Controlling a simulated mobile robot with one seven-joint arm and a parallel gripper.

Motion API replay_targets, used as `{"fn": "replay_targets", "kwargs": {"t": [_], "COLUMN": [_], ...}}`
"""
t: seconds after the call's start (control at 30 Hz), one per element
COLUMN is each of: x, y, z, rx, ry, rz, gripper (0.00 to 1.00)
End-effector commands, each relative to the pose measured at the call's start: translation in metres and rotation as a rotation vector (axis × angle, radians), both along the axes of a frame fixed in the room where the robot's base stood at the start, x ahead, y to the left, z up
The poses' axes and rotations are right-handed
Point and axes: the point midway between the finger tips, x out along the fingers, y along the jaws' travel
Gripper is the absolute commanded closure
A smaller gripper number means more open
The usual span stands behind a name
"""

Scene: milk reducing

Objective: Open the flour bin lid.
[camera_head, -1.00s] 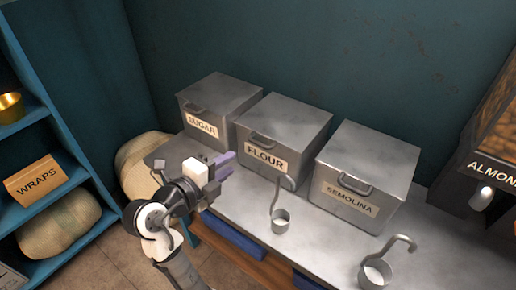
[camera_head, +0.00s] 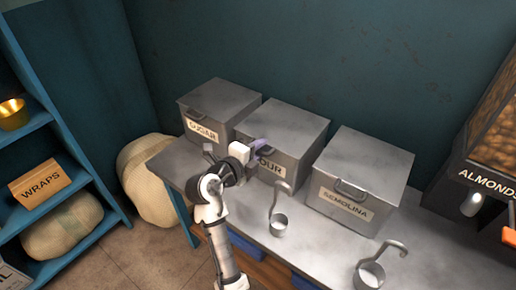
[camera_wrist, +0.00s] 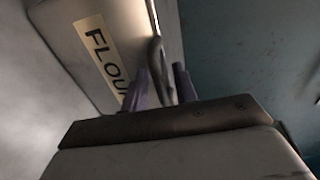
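The flour bin (camera_head: 283,162) is a grey metal box with a flat lid (camera_head: 290,124), which is shut. It stands between the sugar bin and the semolina bin. My gripper (camera_head: 259,146) is at the bin's front, covering the handle and part of the label in the head view. In the wrist view the FLOUR label (camera_wrist: 103,48) and the dark handle (camera_wrist: 156,66) show. The purple fingers of my gripper (camera_wrist: 160,85) are apart, with the handle bar between them. I cannot tell whether either finger touches it.
The sugar bin (camera_head: 213,111) is to the left and the semolina bin (camera_head: 357,180) to the right. Two metal scoops, one (camera_head: 280,222) near the flour bin and one (camera_head: 371,275) farther right, stand on the metal counter (camera_head: 325,246). An almonds dispenser (camera_head: 490,140) is at far right.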

Motion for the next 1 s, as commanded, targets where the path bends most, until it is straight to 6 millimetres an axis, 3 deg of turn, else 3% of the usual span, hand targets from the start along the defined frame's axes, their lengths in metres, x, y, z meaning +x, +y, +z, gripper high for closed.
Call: {"fn": "replay_targets", "kwargs": {"t": [0.17, 0.4, 0.77, 1.0], "x": [0.000, 0.000, 0.001, 0.016], "y": [0.000, 0.000, 0.000, 0.001], "z": [0.000, 0.000, 0.000, 0.020], "rx": [0.000, 0.000, 0.004, 0.041], "ry": [0.000, 0.001, 0.009, 0.056], "rz": [0.000, 0.000, -0.001, 0.000], "gripper": [0.71, 1.00, 1.00, 1.00]}}
